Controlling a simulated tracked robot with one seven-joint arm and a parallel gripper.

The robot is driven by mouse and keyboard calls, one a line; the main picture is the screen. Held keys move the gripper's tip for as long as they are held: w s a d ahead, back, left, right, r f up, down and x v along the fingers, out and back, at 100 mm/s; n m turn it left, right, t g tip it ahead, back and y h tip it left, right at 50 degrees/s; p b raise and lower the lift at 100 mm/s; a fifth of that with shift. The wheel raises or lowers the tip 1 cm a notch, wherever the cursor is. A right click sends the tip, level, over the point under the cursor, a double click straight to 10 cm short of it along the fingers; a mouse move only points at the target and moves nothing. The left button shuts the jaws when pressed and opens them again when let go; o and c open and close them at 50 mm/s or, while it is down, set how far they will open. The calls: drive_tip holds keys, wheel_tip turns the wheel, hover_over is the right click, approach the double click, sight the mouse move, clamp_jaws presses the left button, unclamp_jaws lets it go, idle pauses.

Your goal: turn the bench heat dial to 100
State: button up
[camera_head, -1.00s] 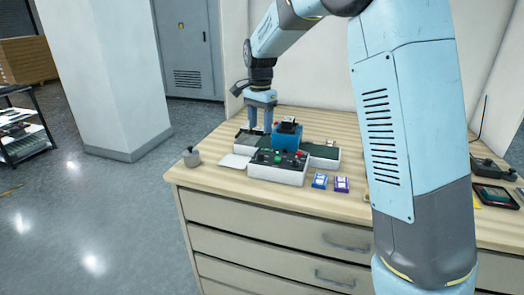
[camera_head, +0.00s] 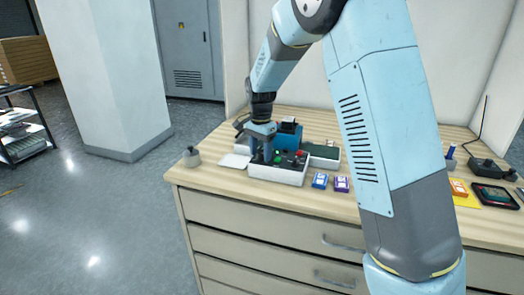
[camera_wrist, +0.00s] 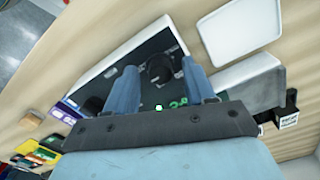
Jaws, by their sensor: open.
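The bench control box (camera_head: 277,175) is white with a dark sloped top, a green button (camera_head: 277,161) and a red button (camera_head: 299,153). My gripper (camera_head: 261,157) is open and points down over the left end of this box. In the wrist view, a black round dial (camera_wrist: 160,68) shows on the dark panel between the two fingertips of my gripper (camera_wrist: 160,66). A gap shows on each side of the dial. I cannot tell how far down the fingertips reach around it. My fingers hide the dial in the head view.
A blue machine (camera_head: 288,137) stands just behind the box. A white plate (camera_head: 235,161) lies to its left, with a grey knobbed weight (camera_head: 191,157) farther left. Blue (camera_head: 320,181) and purple (camera_head: 342,184) packs lie at front right. A tablet (camera_head: 494,195) lies far right.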

drive_tip(key=shift+c, duration=0.4)
drive_tip(key=c, duration=0.9)
drive_tip(key=shift+d, duration=0.3)
clamp_jaws()
drive_tip(key=shift+a, duration=0.2)
drive_tip(key=n, duration=1.1)
drive_tip(key=shift+a+n, duration=0.1)
drive_tip(key=shift+n, duration=0.4)
drive_tip(key=o, duration=1)
unclamp_jaws()
